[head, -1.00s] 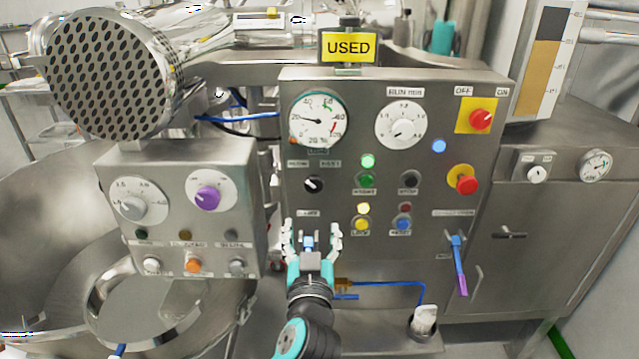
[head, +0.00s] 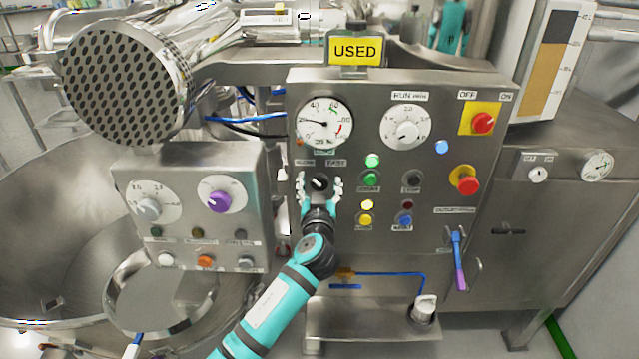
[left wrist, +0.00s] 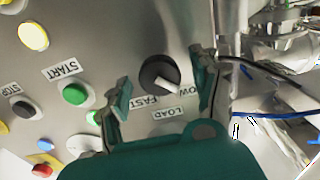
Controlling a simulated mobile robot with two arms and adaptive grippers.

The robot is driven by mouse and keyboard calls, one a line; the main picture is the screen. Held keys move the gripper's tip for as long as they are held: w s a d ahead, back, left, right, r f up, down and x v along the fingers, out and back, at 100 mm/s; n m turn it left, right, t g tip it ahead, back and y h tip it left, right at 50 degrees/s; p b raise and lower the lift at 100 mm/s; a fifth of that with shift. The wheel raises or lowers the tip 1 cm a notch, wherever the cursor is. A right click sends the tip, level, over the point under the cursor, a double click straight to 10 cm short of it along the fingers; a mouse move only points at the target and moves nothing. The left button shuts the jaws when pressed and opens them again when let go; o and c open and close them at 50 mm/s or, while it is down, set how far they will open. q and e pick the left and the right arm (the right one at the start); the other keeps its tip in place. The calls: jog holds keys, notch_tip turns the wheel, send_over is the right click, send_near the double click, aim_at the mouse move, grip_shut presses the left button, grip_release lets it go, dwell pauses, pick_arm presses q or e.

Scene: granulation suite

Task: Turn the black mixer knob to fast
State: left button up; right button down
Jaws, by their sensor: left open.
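The black mixer knob (head: 320,183) sits on the steel control panel below the load gauge, between the SLOW and FAST labels. In the left wrist view the black knob (left wrist: 160,75) has a white pointer bar, which points toward the SLOW label side. My left gripper (head: 320,190) is open at the knob, its fingers on either side of it. In the left wrist view the gripper (left wrist: 160,85) spreads its two teal fingers around the knob, with gaps on both sides. My right gripper is not in view.
The green START button (head: 371,179) and black STOP button (head: 411,180) are close right of the knob. Yellow (head: 366,219) and blue (head: 404,223) buttons sit below. A red emergency button (head: 468,186) is farther right. A box with white and purple dials (head: 219,195) stands left.

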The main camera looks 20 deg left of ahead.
pick_arm(q)
jog(key=c, duration=1.2)
jog(key=m, duration=0.3)
jog(key=shift+m+b, duration=0.35)
jog(key=shift+m, duration=0.05)
jog(key=m, duration=0.4)
jog(key=shift+m, duration=0.3)
jog(key=m+p, duration=0.1)
jog(key=m, duration=0.3)
jog(key=shift+d+m+p, duration=0.1)
jog(key=shift+m+p, duration=0.2)
jog(key=shift+f+m+p, duration=0.1)
jog(key=shift+m+p, duration=0.75)
jog(key=shift+m, duration=1.65)
